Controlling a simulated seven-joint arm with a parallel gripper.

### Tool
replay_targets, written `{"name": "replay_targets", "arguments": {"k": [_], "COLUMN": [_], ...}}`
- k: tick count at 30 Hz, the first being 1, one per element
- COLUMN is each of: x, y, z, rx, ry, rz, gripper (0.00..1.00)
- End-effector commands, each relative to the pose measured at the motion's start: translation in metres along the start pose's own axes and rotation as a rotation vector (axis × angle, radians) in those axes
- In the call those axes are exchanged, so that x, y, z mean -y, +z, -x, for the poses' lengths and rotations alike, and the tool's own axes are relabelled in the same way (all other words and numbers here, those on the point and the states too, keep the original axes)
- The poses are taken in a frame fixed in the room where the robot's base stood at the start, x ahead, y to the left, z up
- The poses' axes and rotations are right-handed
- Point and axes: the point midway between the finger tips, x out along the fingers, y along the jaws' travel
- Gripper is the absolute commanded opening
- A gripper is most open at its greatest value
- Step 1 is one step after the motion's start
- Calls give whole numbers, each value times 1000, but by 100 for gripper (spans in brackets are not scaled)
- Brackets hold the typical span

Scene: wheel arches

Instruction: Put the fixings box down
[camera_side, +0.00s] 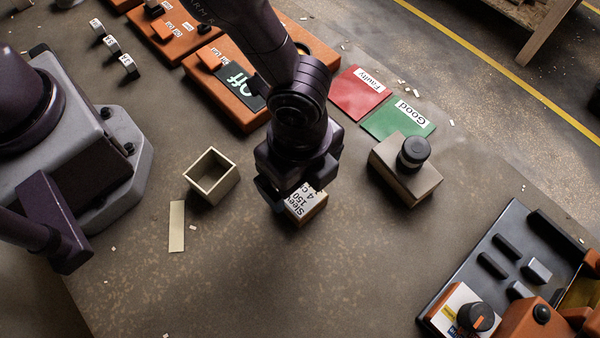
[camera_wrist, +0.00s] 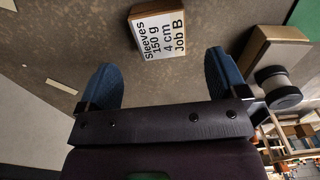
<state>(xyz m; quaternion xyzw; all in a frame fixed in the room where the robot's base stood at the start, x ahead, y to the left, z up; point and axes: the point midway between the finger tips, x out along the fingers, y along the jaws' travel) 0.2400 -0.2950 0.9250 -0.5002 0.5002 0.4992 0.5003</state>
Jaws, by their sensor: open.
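A small tan box with a white label reading "Sleeves 150 g 4 cm Job B" (camera_side: 306,204) is on the grey-brown table, just below my gripper (camera_side: 284,190); I take it to be the fixings box. In the wrist view the box (camera_wrist: 158,32) lies just beyond and between the two blue fingertips, its label facing the camera. My gripper (camera_wrist: 160,64) is open, with a wide gap between its fingers and nothing held. In the side view my gripper hides the box's upper part, and I cannot tell whether a finger touches it.
An open, empty wooden box (camera_side: 211,176) stands to the left, near a pale strip (camera_side: 177,226). A brown block with a black-capped cylinder (camera_side: 405,172) stands to the right. Red "Faulty" (camera_side: 359,93) and green "Good" (camera_side: 399,117) cards lie behind. The front middle of the table is clear.

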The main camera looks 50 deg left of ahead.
Motion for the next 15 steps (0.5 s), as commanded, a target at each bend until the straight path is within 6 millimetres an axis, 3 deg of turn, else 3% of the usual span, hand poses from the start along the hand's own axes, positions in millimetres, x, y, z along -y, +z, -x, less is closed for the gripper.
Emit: {"name": "replay_targets", "arguments": {"k": [6, 15], "x": [1, 0], "y": [0, 0], "z": [39, 53], "rx": [-3, 1], "ry": [-2, 0], "rz": [1, 1], "gripper": [91, 91]}}
